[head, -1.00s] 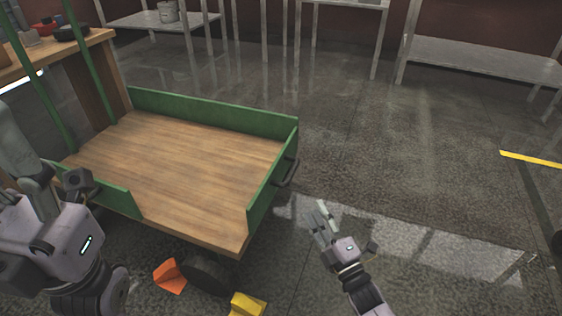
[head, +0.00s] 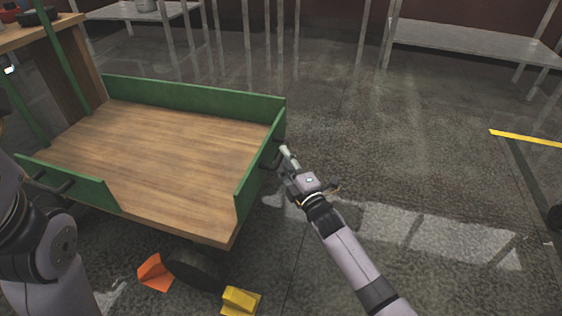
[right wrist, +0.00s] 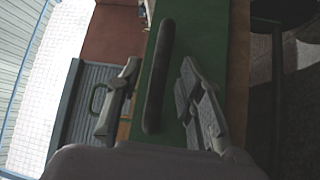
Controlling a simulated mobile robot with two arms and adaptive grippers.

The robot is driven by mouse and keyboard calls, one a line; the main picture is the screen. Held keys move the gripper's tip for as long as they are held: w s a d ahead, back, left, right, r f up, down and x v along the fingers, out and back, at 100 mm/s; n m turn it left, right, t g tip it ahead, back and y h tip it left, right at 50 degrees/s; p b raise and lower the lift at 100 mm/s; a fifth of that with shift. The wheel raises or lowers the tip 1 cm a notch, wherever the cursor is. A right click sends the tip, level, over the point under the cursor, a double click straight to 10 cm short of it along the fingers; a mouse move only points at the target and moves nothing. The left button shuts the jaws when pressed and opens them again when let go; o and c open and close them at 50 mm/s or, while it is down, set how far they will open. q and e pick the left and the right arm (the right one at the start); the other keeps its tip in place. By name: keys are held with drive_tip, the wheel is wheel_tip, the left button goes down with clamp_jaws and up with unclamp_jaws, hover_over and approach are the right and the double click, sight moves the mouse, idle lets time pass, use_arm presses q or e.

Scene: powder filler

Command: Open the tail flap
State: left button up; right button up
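The green tail flap (head: 259,166) stands upright at the right end of the cart's wooden bed (head: 165,155). Its dark bar handle (head: 271,154) is on the outer face. My right gripper (head: 284,160) is just outside the flap, by this handle. In the right wrist view, the handle (right wrist: 158,75) runs lengthwise between the two spread fingers of the gripper (right wrist: 160,105), with a visible gap on each side. The green flap (right wrist: 205,40) lies behind it.
A green side panel (head: 75,182) with its own handle is at the cart's near left. An orange wedge (head: 155,273) and a yellow wedge (head: 241,301) lie on the floor by the wheel (head: 194,268). A wooden workbench (head: 45,32) is behind left.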

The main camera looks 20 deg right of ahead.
drive_tip(key=shift+b+x, duration=0.35)
drive_tip(key=shift+x, duration=0.85)
drive_tip(key=shift+c, duration=0.5)
clamp_jaws()
drive_tip(key=shift+f, duration=0.1)
